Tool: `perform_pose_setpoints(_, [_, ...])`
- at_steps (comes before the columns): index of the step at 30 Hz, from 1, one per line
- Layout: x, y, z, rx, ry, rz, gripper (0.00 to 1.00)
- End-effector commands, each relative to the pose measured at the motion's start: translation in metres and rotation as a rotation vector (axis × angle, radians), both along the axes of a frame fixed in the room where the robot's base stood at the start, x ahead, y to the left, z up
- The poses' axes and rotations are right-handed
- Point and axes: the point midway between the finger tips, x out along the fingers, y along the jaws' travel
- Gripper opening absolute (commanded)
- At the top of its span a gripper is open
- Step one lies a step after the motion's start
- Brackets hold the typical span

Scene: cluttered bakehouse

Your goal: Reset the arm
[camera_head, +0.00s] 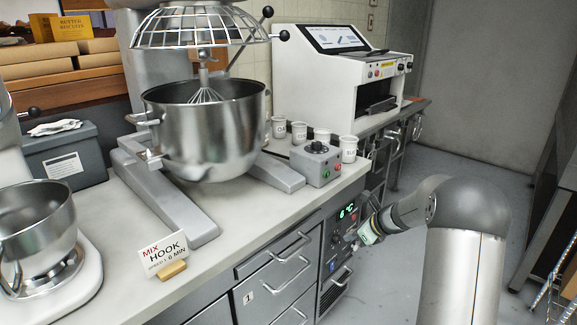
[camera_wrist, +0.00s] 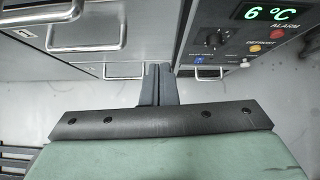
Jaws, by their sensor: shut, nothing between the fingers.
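My arm reaches in from the lower right of the head view. My gripper (camera_head: 350,238) is in front of the control panel (camera_head: 341,226) of the counter unit, below the counter top. In the wrist view my gripper (camera_wrist: 158,84) shows its two dark fingers together, shut and empty. The control panel also shows in the wrist view (camera_wrist: 236,40), with a green 6 °C display, knobs and buttons. Whether the fingertips touch the unit, I cannot tell.
Drawers with bar handles (camera_head: 272,262) are left of my gripper. Floor (camera_head: 470,160) is open behind my arm.

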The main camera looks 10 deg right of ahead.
Motion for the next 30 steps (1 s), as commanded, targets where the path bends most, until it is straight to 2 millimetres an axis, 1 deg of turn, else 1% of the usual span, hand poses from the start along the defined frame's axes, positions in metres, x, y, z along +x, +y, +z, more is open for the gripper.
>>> perform_pose_setpoints(1, [-0.009, 0.016, 0.019, -0.043, -0.014, 0.071, 0.00])
perform_pose_setpoints(2, [-0.017, 0.026, 0.028, -0.077, -0.022, 0.128, 0.00])
perform_pose_setpoints(5, [-0.058, 0.066, 0.065, -0.230, -0.063, 0.385, 0.00])
perform_pose_setpoints(6, [-0.080, 0.082, 0.080, -0.298, -0.082, 0.511, 0.00])
perform_pose_setpoints(8, [-0.116, 0.105, 0.101, -0.402, -0.114, 0.710, 0.00])
perform_pose_setpoints(9, [-0.141, 0.118, 0.113, -0.468, -0.135, 0.846, 0.00])
perform_pose_setpoints(10, [-0.161, 0.126, 0.122, -0.517, -0.154, 0.950, 0.00])
perform_pose_setpoints(11, [-0.181, 0.133, 0.131, -0.564, -0.170, 1.055, 0.00])
perform_pose_setpoints(12, [-0.209, 0.141, 0.141, -0.624, -0.194, 1.198, 0.00])
perform_pose_setpoints(14, [-0.250, 0.149, 0.154, -0.706, -0.231, 1.412, 0.00])
perform_pose_setpoints(15, [-0.276, 0.152, 0.161, -0.755, -0.253, 1.547, 0.00])
perform_pose_setpoints(18, [-0.330, 0.153, 0.171, -0.845, -0.301, 1.844, 0.00])
perform_pose_setpoints(21, [-0.367, 0.148, 0.174, -0.898, -0.332, 2.063, 0.00])
perform_pose_setpoints(24, [-0.387, 0.144, 0.173, -0.925, -0.351, 2.192, 0.00])
perform_pose_setpoints(27, [-0.395, 0.142, 0.172, -0.934, -0.358, 2.246, 0.00])
perform_pose_setpoints(30, [-0.395, 0.142, 0.171, -0.935, -0.359, 2.253, 0.00])
